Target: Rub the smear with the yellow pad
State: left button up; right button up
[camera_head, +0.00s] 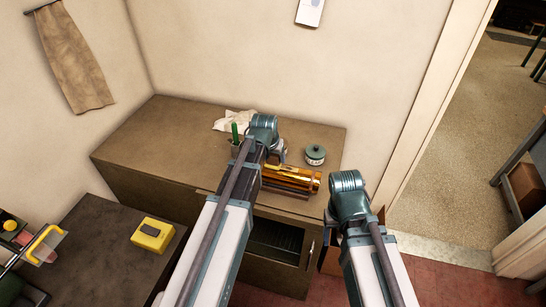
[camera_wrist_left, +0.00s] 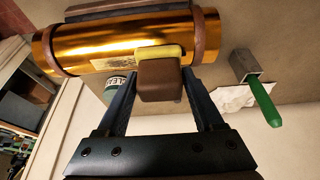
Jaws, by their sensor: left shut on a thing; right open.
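My left gripper (camera_wrist_left: 163,85) is shut on the yellow pad (camera_wrist_left: 160,51), which has a brown block as its back. In the left wrist view the pad's yellow face is against, or very close to, the side of a shiny brass tube (camera_wrist_left: 90,48). I cannot make out a smear; a paler marked patch shows on the brass just left of the pad. In the head view the tube (camera_head: 300,178) lies on a cabinet top, partly behind my left arm. My right arm stands to its right in the head view, its fingers hidden.
A green-handled tool in a holder (camera_wrist_left: 262,100) and a white cloth (camera_head: 229,122) are near the tube. A lidded teal jar (camera_head: 315,155) stands behind it. The cabinet top (camera_head: 165,130) is clear at the left. A yellow box (camera_head: 153,236) sits on a dark table.

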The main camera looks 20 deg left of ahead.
pick_arm(q)
jog(key=shift+d+r, duration=0.15)
jog(key=shift+d, duration=1.4)
jog(key=shift+d, duration=0.1)
jog(key=shift+s+d, duration=0.15)
jog(key=shift+d, duration=1.4)
jog(key=shift+d, duration=1.65)
jog(key=shift+f, duration=0.25)
jog(key=shift+s, duration=0.1)
